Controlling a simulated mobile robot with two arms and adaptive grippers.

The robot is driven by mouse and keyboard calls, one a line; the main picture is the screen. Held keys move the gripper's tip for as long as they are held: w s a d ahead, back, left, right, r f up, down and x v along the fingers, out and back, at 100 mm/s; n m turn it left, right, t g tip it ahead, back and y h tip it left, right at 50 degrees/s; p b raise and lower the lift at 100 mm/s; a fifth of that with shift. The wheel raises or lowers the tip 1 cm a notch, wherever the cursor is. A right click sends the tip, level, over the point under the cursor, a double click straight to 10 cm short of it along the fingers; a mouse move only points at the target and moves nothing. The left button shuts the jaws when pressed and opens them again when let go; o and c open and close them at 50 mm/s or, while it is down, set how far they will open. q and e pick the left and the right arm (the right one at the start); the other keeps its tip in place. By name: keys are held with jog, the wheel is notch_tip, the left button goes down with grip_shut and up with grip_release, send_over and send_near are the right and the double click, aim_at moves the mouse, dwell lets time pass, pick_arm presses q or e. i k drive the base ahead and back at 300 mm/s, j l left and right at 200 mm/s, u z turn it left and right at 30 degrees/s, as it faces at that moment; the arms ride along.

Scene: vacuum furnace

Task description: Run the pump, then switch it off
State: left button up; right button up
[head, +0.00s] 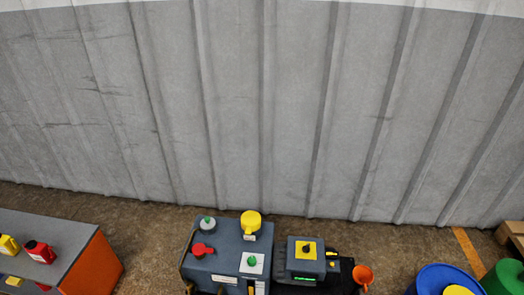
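A blue-grey machine (212,252), which looks like the pump, stands on the floor at the bottom middle of the head view. On its top are a yellow cap (250,222), a grey-and-green round part (207,224), a red handle (202,250) and a green knob (252,261) on a white plate. Joined at its right is a smaller blue-grey box (295,267) with a black rotary switch (306,247) on a yellow plate. A green strip (304,280) glows on its front. The switch's setting is too small to read. Neither gripper is in view.
A grey-topped bench with an orange end (97,265) stands at left, holding red (40,251) and yellow (9,244) containers. An orange funnel (362,274) is right of the machine. Blue (432,276) and green (505,278) drums and a wooden pallet (512,232) are at right. A ribbed grey wall (235,110) closes the back.

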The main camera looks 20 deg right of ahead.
aim_at(306, 248)
jog(key=k+z, duration=0.25)
jog(key=z, duration=0.15)
jog(key=k+l+z, duration=0.2)
jog(key=z, duration=0.2)
jog(key=k, duration=0.05)
